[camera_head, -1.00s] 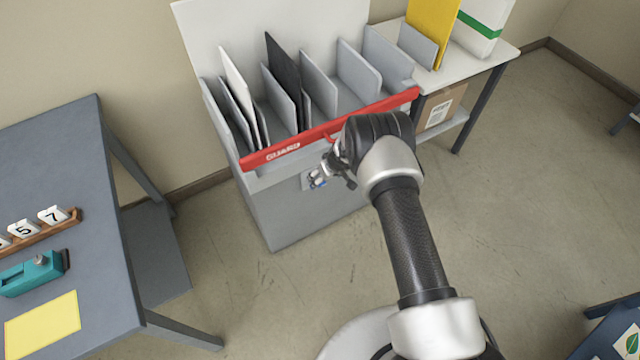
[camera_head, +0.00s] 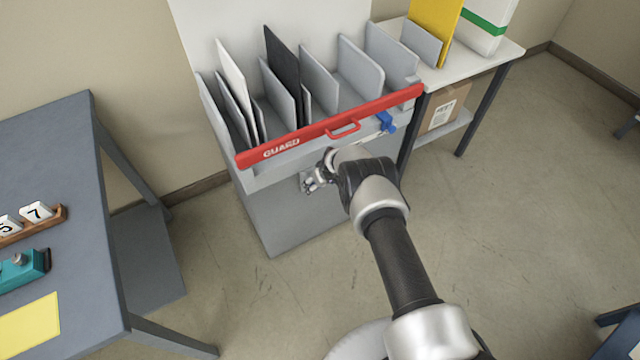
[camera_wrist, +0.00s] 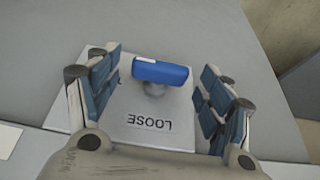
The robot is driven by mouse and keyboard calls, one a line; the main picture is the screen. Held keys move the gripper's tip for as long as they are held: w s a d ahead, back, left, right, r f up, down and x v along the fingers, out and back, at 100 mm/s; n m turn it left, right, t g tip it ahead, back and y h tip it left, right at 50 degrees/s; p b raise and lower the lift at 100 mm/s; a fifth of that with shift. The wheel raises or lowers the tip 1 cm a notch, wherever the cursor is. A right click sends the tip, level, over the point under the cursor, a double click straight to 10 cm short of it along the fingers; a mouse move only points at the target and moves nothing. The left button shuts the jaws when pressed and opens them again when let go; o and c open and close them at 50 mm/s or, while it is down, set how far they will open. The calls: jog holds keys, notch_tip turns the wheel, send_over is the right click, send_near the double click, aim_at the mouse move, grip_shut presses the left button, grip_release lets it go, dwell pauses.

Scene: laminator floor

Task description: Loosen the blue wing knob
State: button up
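The blue wing knob (camera_wrist: 160,71) sits on a short round stem on a pale plate (camera_wrist: 125,118) in the wrist view. The plate is marked LOOSE, upside down in that view. The knob's wing lies nearly crosswise, slightly tilted. My gripper (camera_wrist: 161,64) is open, with one finger on each side of the knob and a visible gap to both. In the head view my gripper (camera_head: 314,183) is at the grey cabinet's front panel and hides the knob.
A red GUARD bar (camera_head: 300,141) with a handle crosses the grey cabinet (camera_head: 290,224) above my gripper. A blue part (camera_head: 387,122) is near its right end. A grey-topped table (camera_head: 60,180) stands left; a white side table (camera_head: 484,60) stands right.

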jog(key=c, duration=1)
jog(key=shift+s, duration=0.1)
jog(key=shift+s+f+t+h, duration=0.1)
jog(key=shift+t+h, duration=0.2)
jog(key=shift+h, duration=0.3)
jog(key=shift+a, duration=0.1)
jog(key=o, duration=1.1)
jog(key=shift+c, duration=0.2)
